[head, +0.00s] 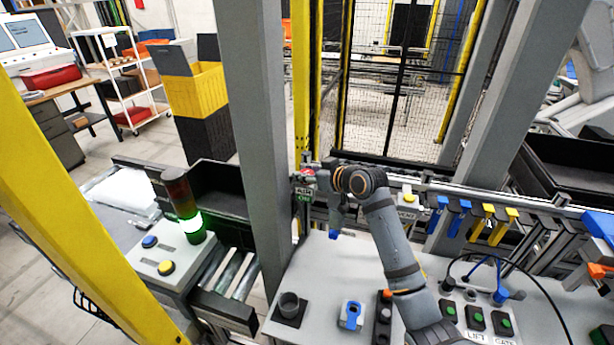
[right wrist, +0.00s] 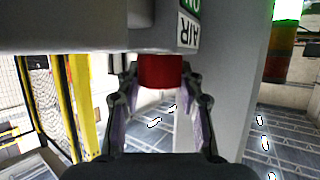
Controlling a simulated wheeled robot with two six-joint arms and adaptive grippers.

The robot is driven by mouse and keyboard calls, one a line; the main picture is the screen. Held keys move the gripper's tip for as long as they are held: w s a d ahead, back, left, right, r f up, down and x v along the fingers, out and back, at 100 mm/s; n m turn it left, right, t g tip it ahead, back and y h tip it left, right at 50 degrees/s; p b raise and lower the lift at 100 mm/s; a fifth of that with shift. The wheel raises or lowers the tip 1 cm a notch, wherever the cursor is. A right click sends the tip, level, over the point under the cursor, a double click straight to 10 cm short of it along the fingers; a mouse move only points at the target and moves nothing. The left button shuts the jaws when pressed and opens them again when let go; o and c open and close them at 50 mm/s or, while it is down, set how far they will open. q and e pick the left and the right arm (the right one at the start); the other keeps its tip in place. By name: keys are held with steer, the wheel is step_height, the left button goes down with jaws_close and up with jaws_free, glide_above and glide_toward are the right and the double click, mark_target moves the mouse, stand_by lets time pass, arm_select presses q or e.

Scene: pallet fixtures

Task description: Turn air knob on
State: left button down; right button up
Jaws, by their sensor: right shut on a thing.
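The air knob (right wrist: 160,70) is a red cylinder under a grey housing in the right wrist view. A white-and-green AIR ON label (right wrist: 188,28) sits beside it, upside down in that view. My left gripper is not in view.
The grey post (head: 255,110) stands left of my right gripper. A fixture table (head: 335,265) with buttons and a round cup (head: 289,306) lies below. Blue and yellow clamps (head: 490,222) line the rail at right. A lit signal tower (head: 186,205) stands at left.

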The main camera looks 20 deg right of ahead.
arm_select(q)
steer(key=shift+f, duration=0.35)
arm_select(e)
steer(key=shift+n+y, duration=0.4)
steer(key=o, duration=1.2)
steer(key=shift+s, duration=0.1)
steer(key=v, duration=1.2)
steer(key=shift+r, duration=0.2)
